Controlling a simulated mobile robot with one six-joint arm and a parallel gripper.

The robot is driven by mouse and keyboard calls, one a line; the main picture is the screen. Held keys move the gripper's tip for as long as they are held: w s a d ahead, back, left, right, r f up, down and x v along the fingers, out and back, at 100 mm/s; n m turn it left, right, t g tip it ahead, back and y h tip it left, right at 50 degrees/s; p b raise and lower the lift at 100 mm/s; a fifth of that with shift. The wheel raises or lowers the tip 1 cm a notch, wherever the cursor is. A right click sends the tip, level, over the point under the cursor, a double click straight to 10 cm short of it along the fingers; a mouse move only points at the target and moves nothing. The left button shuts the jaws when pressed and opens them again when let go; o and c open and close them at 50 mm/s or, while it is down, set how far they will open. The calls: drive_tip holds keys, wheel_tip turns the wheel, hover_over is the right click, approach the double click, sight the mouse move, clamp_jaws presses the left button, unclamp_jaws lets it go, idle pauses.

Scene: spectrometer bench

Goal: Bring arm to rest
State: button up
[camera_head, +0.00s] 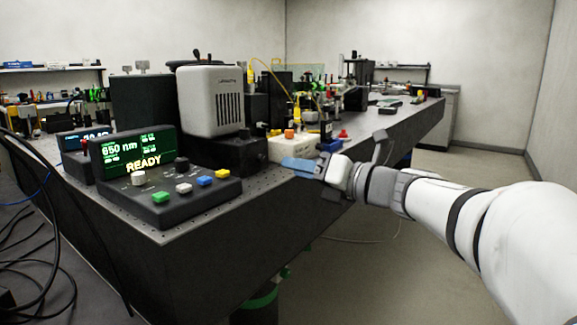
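My arm reaches in from the right side of the head view. My gripper (301,166) is at the front edge of the bench (215,250), beside a white box with an orange button (288,149). A blue piece shows at the gripper's end; I cannot tell whether it is a fingertip or a held thing. The finger gap is too small to make out. A control console (160,190) with several coloured buttons stands at the near left corner. Its screen (133,152) reads "650 nm" and "READY".
A grey-white vented housing (211,100) stands behind the console. Optics and a yellow cable (272,72) crowd the bench behind my gripper. Black cables (45,240) hang at the left. The floor (420,215) right of the bench is open around my arm.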

drive_tip(key=w+d+r+m+t+h+p, duration=0.1)
drive_tip(key=d+r+m+t+h+p, duration=0.1)
drive_tip(key=d+r+m+h+p, duration=0.65)
drive_tip(key=d+r+m+t+h+p, duration=0.25)
drive_tip(key=m+h+p, duration=0.25)
drive_tip(key=m+p, duration=0.75)
drive_tip(key=s+a+f+m+g+p, duration=0.1)
drive_tip(key=s+f+m+g+p, duration=0.1)
drive_tip(key=s+m+g+p, duration=1.1)
drive_tip(key=s+m+p, duration=0.3)
drive_tip(key=s+m, duration=0.2)
drive_tip(key=s, duration=0.4)
drive_tip(key=shift+s+a+h+p, duration=0.15)
drive_tip(key=shift+a+h+p, duration=0.15)
drive_tip(key=shift+h+p, duration=0.1)
